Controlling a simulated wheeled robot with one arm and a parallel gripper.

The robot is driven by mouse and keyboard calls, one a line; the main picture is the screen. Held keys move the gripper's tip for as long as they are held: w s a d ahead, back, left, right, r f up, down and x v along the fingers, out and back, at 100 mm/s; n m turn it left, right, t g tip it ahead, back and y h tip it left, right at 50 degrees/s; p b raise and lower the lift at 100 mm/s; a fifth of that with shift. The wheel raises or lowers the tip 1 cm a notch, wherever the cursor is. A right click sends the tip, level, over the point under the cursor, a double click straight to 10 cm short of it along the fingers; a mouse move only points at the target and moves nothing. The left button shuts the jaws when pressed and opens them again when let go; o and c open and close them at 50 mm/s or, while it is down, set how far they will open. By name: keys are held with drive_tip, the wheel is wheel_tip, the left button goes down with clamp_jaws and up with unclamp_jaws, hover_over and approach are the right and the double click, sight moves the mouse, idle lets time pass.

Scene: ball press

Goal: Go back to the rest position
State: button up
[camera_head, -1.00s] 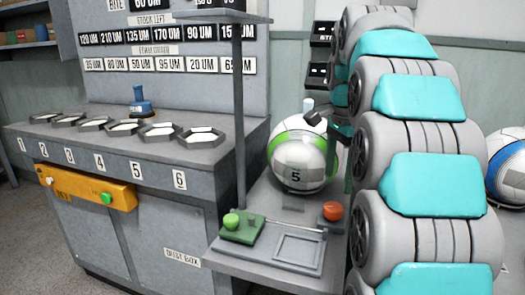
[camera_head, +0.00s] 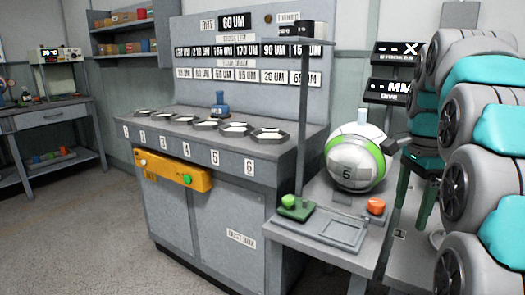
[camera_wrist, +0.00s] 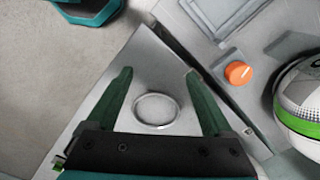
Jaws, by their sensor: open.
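My gripper (camera_wrist: 160,92) is open and empty in the wrist view, its two green fingers spread above a grey plate (camera_wrist: 150,65) with a round pale ring (camera_wrist: 156,109) between them. In the head view the green fingers (camera_head: 414,190) point down at the right, beside the white and green ball marked 5 (camera_head: 352,172). The ball rests on the grey side table (camera_head: 290,232) and is apart from the gripper. My grey and teal arm fills the right side of the head view and hides what is behind it.
A grey bench with several hexagonal dishes (camera_head: 205,124) and an orange box (camera_head: 172,170) stands left. Open floor (camera_head: 95,235) lies at the left.

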drive_tip(key=s+a+f+n, duration=0.5)
drive_tip(key=s+f, duration=0.2)
drive_tip(key=s, duration=0.2)
drive_tip(key=s+a+f+n+g, duration=0.1)
drive_tip(key=s+a+f+n, duration=0.4)
drive_tip(key=s, duration=0.4)
drive_tip(key=s+a+f+n, duration=0.5)
drive_tip(key=s+f+n, duration=0.2)
drive_tip(key=s+f, duration=0.2)
drive_tip(key=shift+s+a+g, duration=0.2)
drive_tip(key=shift+s+g, duration=0.2)
drive_tip(key=shift+s, duration=0.1)
drive_tip(key=shift+f, duration=0.1)
